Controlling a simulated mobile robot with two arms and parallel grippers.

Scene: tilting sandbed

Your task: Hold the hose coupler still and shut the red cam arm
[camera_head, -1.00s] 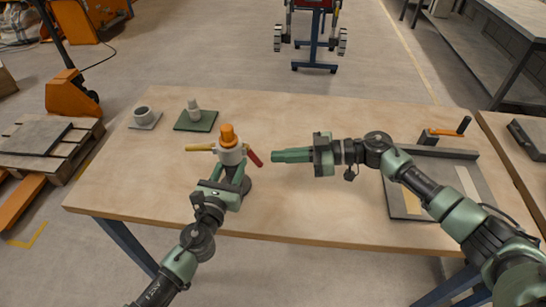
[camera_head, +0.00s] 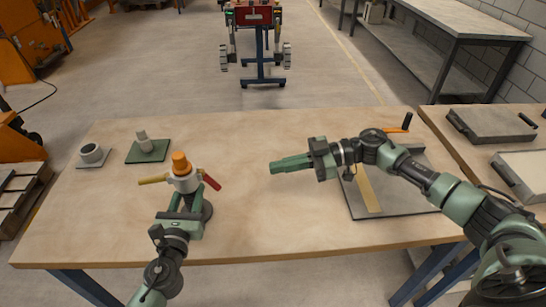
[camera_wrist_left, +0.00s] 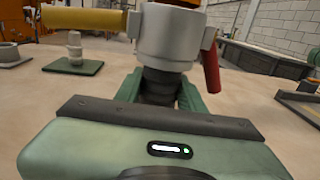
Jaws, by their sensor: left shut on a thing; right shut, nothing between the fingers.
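The hose coupler has a pale grey collar (camera_head: 186,183), which also shows large in the left wrist view (camera_wrist_left: 170,35), and an orange top (camera_head: 180,161). It stands upright on a dark round base (camera_head: 207,210). A yellow cam arm (camera_head: 153,180) sticks out level to the left. The red cam arm (camera_head: 211,181) slants outward and down to the right; in the left wrist view (camera_wrist_left: 210,68) it hangs beside the collar. My left gripper (camera_head: 187,198) is shut on the coupler's dark lower body (camera_wrist_left: 160,85). My right gripper (camera_head: 274,167) is shut and empty, right of the red arm, clear of it.
A grey ring-shaped part (camera_head: 91,154) and a green plate (camera_head: 147,151) with a pale fitting lie at the back left. A grey board (camera_head: 395,198) with a yellow strip lies under my right arm. The tabletop (camera_head: 265,215) between the coupler and board is clear.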

